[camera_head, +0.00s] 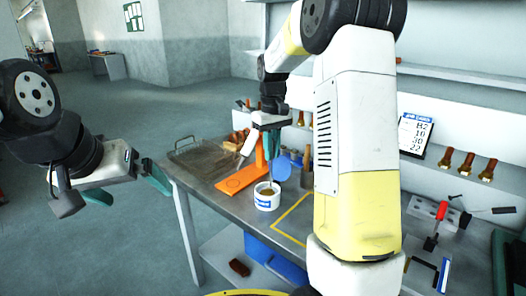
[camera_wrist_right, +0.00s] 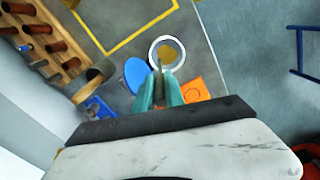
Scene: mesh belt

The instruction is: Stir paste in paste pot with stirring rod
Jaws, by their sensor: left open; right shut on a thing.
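The paste pot (camera_head: 267,201) is a white cup with a blue label on the bench, with tan paste inside. In the right wrist view the pot (camera_wrist_right: 154,47) is seen from above, just beyond my fingertips. My right gripper (camera_head: 272,150) is above the pot, its teal fingers shut on the thin stirring rod (camera_wrist_right: 159,68). The rod points down to the pot's mouth; its lower end seems to be inside, but I cannot tell how deep. The fingers also show in the right wrist view (camera_wrist_right: 167,93). My left gripper (camera_head: 127,188) is open and empty, left of the bench.
An orange stand (camera_head: 238,181) is left of the pot, and a blue disc (camera_head: 283,168) is close behind it. A wire tray (camera_head: 201,157) lies at the bench's left end. A yellow outlined area (camera_head: 287,218) is right of the pot. Bolts line the back wall.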

